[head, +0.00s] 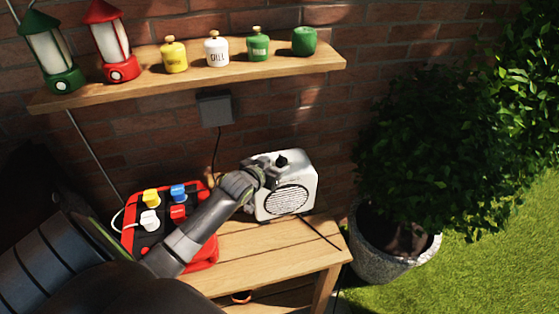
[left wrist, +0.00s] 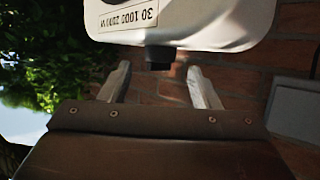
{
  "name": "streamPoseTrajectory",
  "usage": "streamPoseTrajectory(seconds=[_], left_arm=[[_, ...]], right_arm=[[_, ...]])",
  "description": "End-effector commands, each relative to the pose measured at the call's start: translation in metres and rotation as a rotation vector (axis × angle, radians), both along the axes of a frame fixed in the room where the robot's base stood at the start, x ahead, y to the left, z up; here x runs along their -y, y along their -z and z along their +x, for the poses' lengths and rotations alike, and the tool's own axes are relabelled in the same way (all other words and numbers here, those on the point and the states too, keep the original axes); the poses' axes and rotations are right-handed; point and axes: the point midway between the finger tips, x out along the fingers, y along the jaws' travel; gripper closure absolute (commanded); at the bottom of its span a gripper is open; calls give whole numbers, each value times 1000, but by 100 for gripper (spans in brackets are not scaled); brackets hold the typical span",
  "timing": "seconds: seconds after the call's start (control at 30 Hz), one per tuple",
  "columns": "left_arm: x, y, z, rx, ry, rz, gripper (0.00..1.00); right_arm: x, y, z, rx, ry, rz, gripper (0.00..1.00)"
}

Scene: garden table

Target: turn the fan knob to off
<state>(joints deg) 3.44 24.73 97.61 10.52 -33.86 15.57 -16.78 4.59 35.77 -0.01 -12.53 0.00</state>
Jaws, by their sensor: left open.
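The fan (head: 288,200) is a white box with a round grille, standing on the wooden table against the brick wall. My left gripper (head: 274,172) is at the fan's top left edge, close to the knob. In the left wrist view the fan body (left wrist: 215,25) fills the top, upside down, with a printed number label. The black knob (left wrist: 160,56) shows between and slightly beyond the tips of the open left gripper (left wrist: 158,70). I cannot tell whether the fingers touch it. My right gripper is not in view.
A red and black power block (head: 205,257) with several coloured plugs lies left of the fan, under my arm. A shelf (head: 315,62) with lanterns and canisters is above. A grey wall box (head: 214,108) has a hanging cable. A potted bush (head: 380,262) stands right.

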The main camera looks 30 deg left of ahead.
Motion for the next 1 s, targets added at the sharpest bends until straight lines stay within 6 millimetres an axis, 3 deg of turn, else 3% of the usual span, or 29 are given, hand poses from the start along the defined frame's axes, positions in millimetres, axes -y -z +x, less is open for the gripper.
streamPoseTrajectory(seconds=[0.3, 0.7, 1.0], left_arm=[[-2, 11, 28, 0, -1, -2, 44], [-2, 14, 33, 0, 0, -1, 44], [-2, 14, 32, 0, 0, -1, 80]], right_arm=[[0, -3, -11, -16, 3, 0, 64], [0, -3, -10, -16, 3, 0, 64], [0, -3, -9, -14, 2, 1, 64]])
